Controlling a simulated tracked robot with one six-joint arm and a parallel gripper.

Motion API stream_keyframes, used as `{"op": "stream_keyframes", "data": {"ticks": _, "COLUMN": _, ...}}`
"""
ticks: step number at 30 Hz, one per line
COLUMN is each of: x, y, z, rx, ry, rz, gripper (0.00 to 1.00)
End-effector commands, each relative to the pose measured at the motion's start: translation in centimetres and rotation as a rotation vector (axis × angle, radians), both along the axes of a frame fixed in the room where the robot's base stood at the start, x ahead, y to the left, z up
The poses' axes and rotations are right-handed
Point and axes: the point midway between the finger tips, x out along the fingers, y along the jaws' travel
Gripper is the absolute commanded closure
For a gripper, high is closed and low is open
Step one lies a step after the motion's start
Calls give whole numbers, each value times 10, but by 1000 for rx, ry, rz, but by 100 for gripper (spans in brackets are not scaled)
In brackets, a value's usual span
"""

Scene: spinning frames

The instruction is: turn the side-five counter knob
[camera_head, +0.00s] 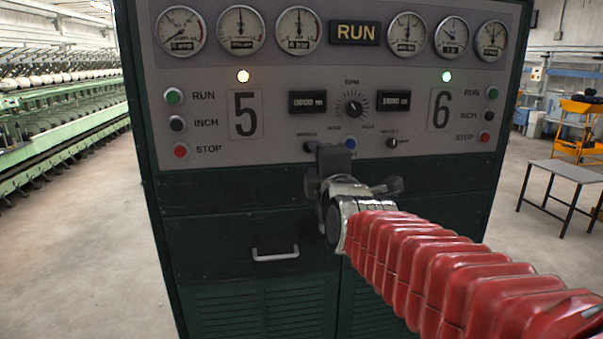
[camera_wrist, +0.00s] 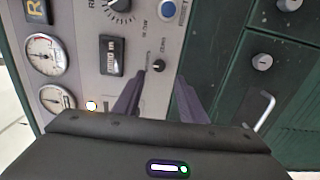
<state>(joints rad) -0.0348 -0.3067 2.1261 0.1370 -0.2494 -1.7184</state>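The side-five counter knob (camera_head: 310,147) is a small black knob below the left counter window (camera_head: 307,102) on the grey panel. In the head view my gripper (camera_head: 331,160) is beside its lower right, partly covering that area. In the wrist view the knob (camera_wrist: 158,66) shows whole, just beyond the gap between my two dark fingers. My gripper (camera_wrist: 159,82) is open there, with a finger on each side and nothing between them. The counter window (camera_wrist: 112,56) is left of the knob. I cannot tell the knob's exact setting.
A central dial (camera_head: 353,104), a blue button (camera_head: 350,142) and a second small black knob (camera_head: 392,143) are close by. Green drawers with a pale handle (camera_head: 275,254) lie below. A small table (camera_head: 566,172) stands at right; the floor at left is clear.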

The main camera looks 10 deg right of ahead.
Motion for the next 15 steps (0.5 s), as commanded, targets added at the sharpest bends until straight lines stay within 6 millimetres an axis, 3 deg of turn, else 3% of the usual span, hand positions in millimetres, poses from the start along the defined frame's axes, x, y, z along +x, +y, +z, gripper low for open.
{"op": "stream_keyframes", "data": {"ticks": 15, "x": -55, "y": 0, "z": 0, "rx": -1, "ry": 0, "rz": 1, "gripper": 62}}
